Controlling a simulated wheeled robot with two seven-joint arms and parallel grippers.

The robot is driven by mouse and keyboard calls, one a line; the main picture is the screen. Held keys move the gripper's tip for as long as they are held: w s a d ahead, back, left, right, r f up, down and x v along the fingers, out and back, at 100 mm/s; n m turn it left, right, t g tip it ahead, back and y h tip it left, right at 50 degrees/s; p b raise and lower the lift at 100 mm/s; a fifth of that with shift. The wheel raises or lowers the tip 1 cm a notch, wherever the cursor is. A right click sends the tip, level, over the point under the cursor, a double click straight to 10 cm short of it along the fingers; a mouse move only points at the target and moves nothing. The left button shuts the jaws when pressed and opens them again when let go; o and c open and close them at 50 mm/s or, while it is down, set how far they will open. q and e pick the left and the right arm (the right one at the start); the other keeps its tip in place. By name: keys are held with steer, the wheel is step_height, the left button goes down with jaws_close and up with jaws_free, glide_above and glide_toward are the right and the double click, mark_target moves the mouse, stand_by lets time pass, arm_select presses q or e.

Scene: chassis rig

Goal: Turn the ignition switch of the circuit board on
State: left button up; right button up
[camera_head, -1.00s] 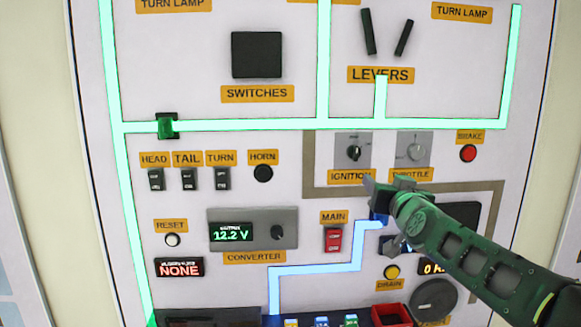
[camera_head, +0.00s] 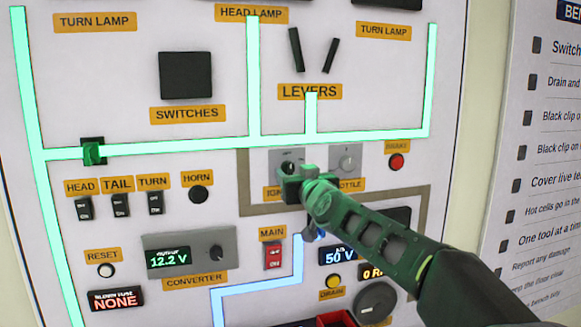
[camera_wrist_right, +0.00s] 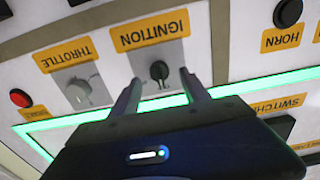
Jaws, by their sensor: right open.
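The ignition switch (camera_head: 291,166) is a black knob on a small grey plate, at the middle of the board in the head view. My right gripper (camera_head: 303,176) is just in front of it there and covers part of the plate and its label. In the right wrist view the ignition knob (camera_wrist_right: 159,71) shows whole, with its yellow label above it. The two fingers of my right gripper (camera_wrist_right: 160,86) are apart, pointing toward the knob, with nothing between them. I cannot tell how near the fingertips are to the knob. My left gripper is out of view.
The throttle knob (camera_head: 346,160) sits right beside the ignition plate, with the red brake button (camera_head: 396,162) beyond it. The levers (camera_head: 313,52) stick out above. The red main switch (camera_head: 273,256) is below. A text sign (camera_head: 541,130) hangs at the right.

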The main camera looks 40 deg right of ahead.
mark_target(291, 170)
steer(key=p+x, duration=0.1)
steer(key=x, duration=0.2)
steer(key=shift+w+d, duration=0.1)
steer(key=shift+c, duration=0.3)
jaws_close()
